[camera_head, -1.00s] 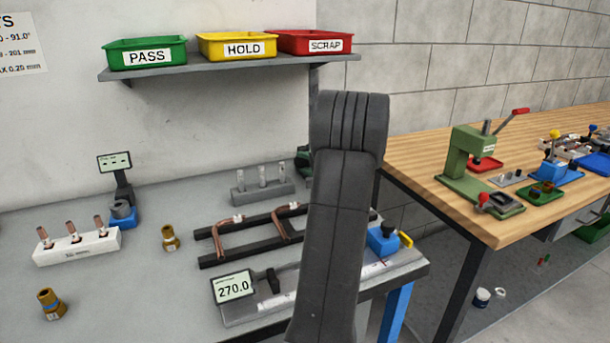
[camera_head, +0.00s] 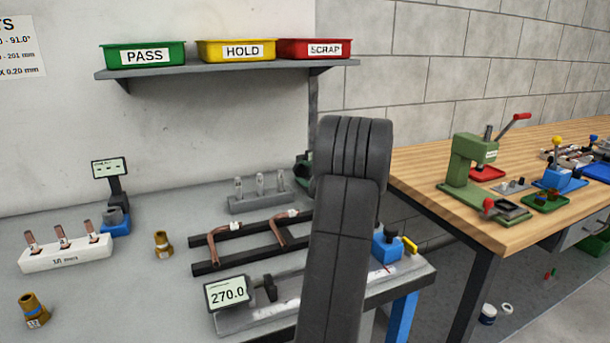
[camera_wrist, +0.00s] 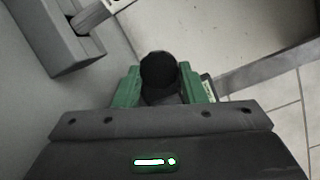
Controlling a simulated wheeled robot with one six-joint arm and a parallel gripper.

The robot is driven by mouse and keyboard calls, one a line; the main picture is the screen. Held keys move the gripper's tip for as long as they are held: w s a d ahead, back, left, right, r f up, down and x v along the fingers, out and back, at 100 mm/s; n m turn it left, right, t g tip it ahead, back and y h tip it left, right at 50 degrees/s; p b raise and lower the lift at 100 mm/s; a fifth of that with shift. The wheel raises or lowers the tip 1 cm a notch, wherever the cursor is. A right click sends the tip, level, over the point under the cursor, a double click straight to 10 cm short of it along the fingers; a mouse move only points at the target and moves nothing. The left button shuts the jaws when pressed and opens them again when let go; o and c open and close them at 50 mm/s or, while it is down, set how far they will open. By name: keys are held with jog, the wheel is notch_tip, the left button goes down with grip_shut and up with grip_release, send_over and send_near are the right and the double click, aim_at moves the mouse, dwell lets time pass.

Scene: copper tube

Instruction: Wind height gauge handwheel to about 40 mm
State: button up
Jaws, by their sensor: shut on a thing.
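In the wrist view, a dark round knob (camera_wrist: 159,75), which looks like the height gauge handwheel, sits between the green fingers of my gripper (camera_wrist: 158,88). The fingers touch it on both sides, and my gripper is shut on it. In the head view, my own arm hides most of this spot. Only a small dark green part (camera_head: 303,166) shows at the arm's left edge, and I cannot tell whether it is the gauge or my gripper. The height gauge's scale and reading are not visible.
A grey rack with clear pins (camera_head: 260,203) stands just left of my arm. A bent copper tube (camera_head: 280,232) lies on dark rails. A display reading 270.0 (camera_head: 228,293) is on a bench fixture in front. The shelf (camera_head: 225,68) with bins is above.

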jog(key=shift+f, duration=0.15)
jog(key=o, duration=1)
jog(key=shift+d, duration=0.1)
jog(key=o, duration=0.5)
jog(key=r, duration=0.5)
jog(key=r+p, duration=0.1)
jog(key=r, duration=0.2)
jog(key=shift+w+a, duration=0.2)
jog(key=shift+a, duration=0.05)
jog(key=shift+s+d+r, duration=0.2)
jog(key=shift+r, duration=0.4)
jog(key=shift+s+d+r, duration=0.15)
jog(key=shift+s+r, duration=0.05)
jog(key=shift+r, duration=0.35)
jog(key=c, duration=0.5)
jog(key=shift+w, duration=0.15)
